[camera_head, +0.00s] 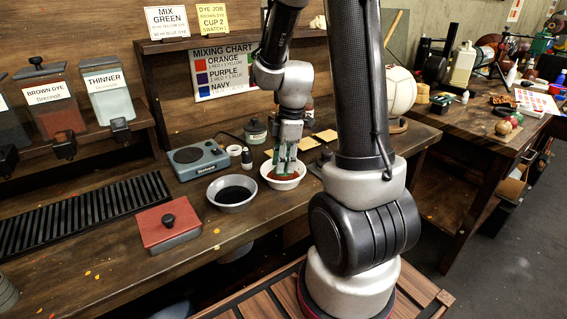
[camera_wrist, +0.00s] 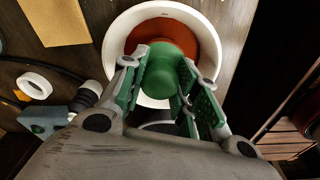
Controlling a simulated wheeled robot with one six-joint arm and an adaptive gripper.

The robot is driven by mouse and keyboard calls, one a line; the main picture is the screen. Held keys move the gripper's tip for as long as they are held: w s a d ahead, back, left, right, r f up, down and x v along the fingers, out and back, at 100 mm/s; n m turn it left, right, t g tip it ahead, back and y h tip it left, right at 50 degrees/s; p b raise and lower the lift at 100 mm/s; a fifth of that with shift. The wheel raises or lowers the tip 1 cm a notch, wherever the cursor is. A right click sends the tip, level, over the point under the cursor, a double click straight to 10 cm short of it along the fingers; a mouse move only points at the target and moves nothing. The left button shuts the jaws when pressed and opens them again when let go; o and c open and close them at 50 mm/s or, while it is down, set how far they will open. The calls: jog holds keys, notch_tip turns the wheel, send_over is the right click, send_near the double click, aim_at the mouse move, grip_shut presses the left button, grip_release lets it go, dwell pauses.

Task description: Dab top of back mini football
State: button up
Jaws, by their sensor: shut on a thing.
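My gripper (camera_head: 285,167) points down over a white bowl (camera_head: 296,183) on the bench. It is shut on a green round-ended tool (camera_wrist: 172,68), which looks like a dabber. In the wrist view the tool sits between my green-padded fingers (camera_wrist: 166,80), over the white bowl (camera_wrist: 118,42) with its orange-brown contents (camera_wrist: 160,30). The tool's lower end is hidden, so I cannot tell if it touches the contents.
A grey bowl (camera_head: 232,192) with dark contents and a scale (camera_head: 198,160) stand left of the white bowl. A red lidded box (camera_head: 168,229) sits at the front edge. A pale ball (camera_head: 401,90) rests behind my arm.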

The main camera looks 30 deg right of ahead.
jog(key=shift+r, duration=3)
jog(key=shift+r, duration=2)
jog(key=shift+a, duration=0.1)
